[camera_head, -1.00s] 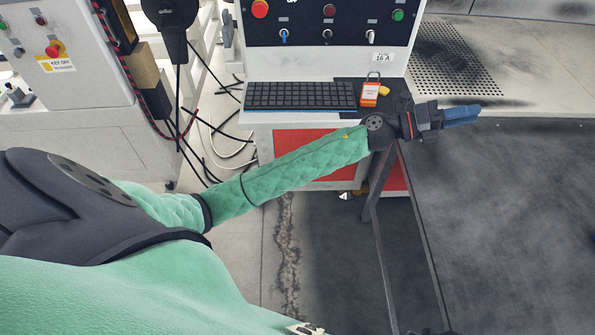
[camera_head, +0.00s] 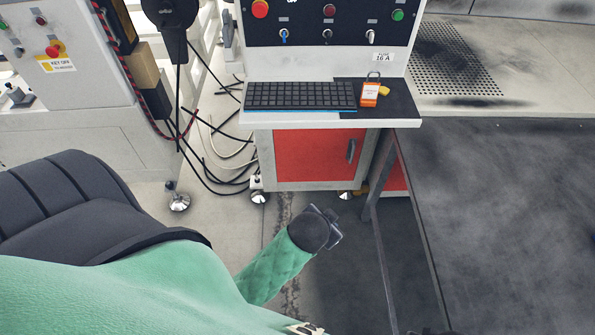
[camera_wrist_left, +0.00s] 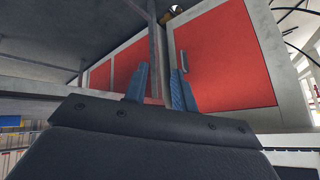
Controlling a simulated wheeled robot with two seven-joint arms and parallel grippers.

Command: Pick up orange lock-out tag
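The orange lock-out tag (camera_head: 370,95) has a white label and a grey shackle at its top. It lies on the dark mat at the right end of the console shelf, right of the keyboard. My left arm's wrist end (camera_head: 318,228) is low in front of the red cabinet, below and left of the tag and well apart from it; the fingers are hidden in the head view. In the left wrist view my left gripper (camera_wrist_left: 160,68) shows two blue fingers apart with nothing between them. The tag is not in that view. My right gripper is not in view.
The control panel (camera_head: 330,33) rises behind. A dark table (camera_head: 500,200) stands at right. Cables hang left of the red cabinet door (camera_head: 313,156).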

